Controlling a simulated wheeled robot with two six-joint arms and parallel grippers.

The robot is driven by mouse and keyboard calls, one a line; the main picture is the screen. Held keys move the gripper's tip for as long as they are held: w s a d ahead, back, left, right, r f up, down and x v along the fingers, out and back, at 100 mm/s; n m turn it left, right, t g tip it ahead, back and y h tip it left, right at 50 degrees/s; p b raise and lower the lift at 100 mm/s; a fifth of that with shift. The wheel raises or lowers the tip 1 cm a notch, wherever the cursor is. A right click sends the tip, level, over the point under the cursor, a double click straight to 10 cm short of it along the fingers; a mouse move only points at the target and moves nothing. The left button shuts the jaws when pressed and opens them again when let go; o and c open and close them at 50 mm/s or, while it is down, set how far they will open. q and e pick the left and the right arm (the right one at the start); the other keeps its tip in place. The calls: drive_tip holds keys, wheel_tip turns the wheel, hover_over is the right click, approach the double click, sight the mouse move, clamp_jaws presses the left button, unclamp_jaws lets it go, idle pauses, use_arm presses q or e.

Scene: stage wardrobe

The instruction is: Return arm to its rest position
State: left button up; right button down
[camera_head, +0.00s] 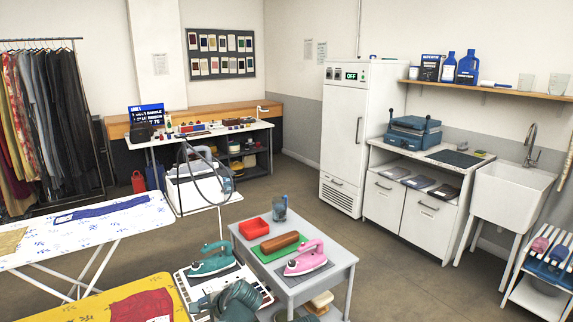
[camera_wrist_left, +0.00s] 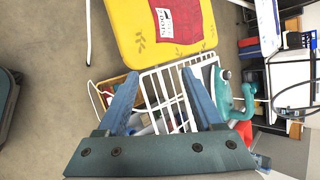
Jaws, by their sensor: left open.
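My left gripper (camera_wrist_left: 160,74) shows in the left wrist view. Its two blue fingers are wide apart with nothing held between them. Beyond them are a white wire rack (camera_wrist_left: 170,92) and the red cloth (camera_wrist_left: 182,20) with a printed card on the yellow ironing board (camera_wrist_left: 127,22). A teal iron (camera_wrist_left: 222,92) is just right of the right finger; I cannot tell the gap. In the head view the teal iron (camera_head: 211,262) rests at the white rack (camera_head: 184,281). A dark teal rounded part at the bottom there seems to be my arm; its fingers are not clear. My right gripper is not in view.
A grey table (camera_head: 343,262) beside the rack holds a pink iron (camera_head: 306,259), a brown roll (camera_head: 280,242), a red tray (camera_head: 255,230) and a jug (camera_head: 280,208). A white patterned ironing board (camera_head: 60,240) stands left. Floor beyond the grey table is clear.

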use_arm(q)
drive_tip(key=s+d+f+n+g+h, duration=0.2)
drive_tip(key=s+d+f+n+h, duration=0.15)
drive_tip(key=s+n, duration=0.25)
drive_tip(key=s+d+f+n+g+h, duration=0.2)
drive_tip(key=s+f+n+h, duration=0.1)
drive_tip(key=s+n+h, duration=0.15)
drive_tip(key=s+d+m+p, duration=0.1)
drive_tip(key=s+d, duration=0.2)
drive_tip(key=d, duration=0.3)
drive_tip(key=s+d+r+m+y, duration=0.1)
drive_tip(key=s+d, duration=0.3)
drive_tip(key=d, duration=0.2)
drive_tip(key=shift+r+g+p, duration=0.25)
drive_tip(key=shift+g+p, duration=0.15)
